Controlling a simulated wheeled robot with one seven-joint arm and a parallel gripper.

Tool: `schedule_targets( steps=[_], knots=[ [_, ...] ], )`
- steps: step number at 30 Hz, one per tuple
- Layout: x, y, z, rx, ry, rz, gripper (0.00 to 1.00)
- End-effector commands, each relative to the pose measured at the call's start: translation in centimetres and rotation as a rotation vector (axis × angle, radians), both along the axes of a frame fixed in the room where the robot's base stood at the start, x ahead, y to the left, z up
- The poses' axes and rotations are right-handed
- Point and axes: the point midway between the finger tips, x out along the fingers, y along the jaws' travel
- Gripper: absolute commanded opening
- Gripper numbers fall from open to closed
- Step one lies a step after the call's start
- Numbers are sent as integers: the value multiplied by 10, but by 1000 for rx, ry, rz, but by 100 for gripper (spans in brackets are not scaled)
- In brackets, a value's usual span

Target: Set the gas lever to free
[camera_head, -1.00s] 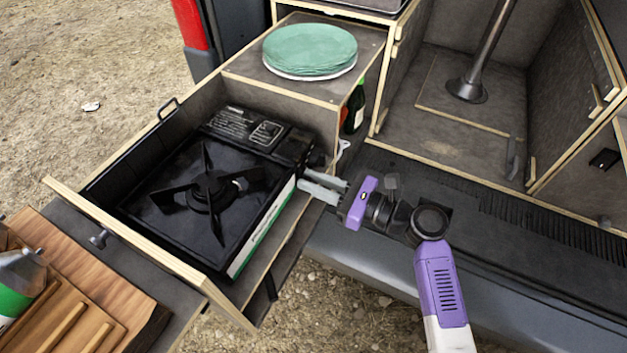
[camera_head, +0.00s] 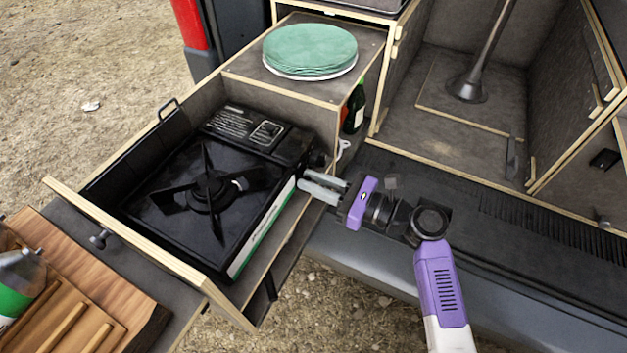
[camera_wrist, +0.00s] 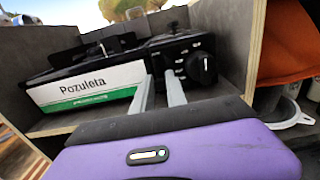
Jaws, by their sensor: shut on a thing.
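A black gas stove (camera_head: 207,185) sits in the pulled-out wooden drawer. Its front with the white and green "Pozuleta" label (camera_wrist: 90,88) and a round black knob (camera_wrist: 201,68) faces the wrist camera. My gripper (camera_head: 302,184) reaches the stove's front from the right. In the wrist view my gripper's grey fingers (camera_wrist: 161,75) meet the control panel just left of the knob, with a small gap between them. They are shut on the gas lever, which is mostly hidden at the fingertips.
A drawer wall (camera_wrist: 256,50) stands right of the knob. Green plates (camera_head: 310,50) are stacked on the cabinet above, with a dark bottle (camera_head: 354,108) below. A wooden board (camera_head: 85,290) and a gas canister (camera_head: 18,285) are at lower left.

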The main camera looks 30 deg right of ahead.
Motion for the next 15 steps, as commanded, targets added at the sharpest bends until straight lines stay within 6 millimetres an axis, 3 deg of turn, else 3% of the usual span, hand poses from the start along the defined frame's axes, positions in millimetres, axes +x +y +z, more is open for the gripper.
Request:
schedule_targets(
  steps=[8,15],
  knots=[
    [0,0,4,0,1,0,0],
    [0,0,27,0,0,1,0]
  ],
)
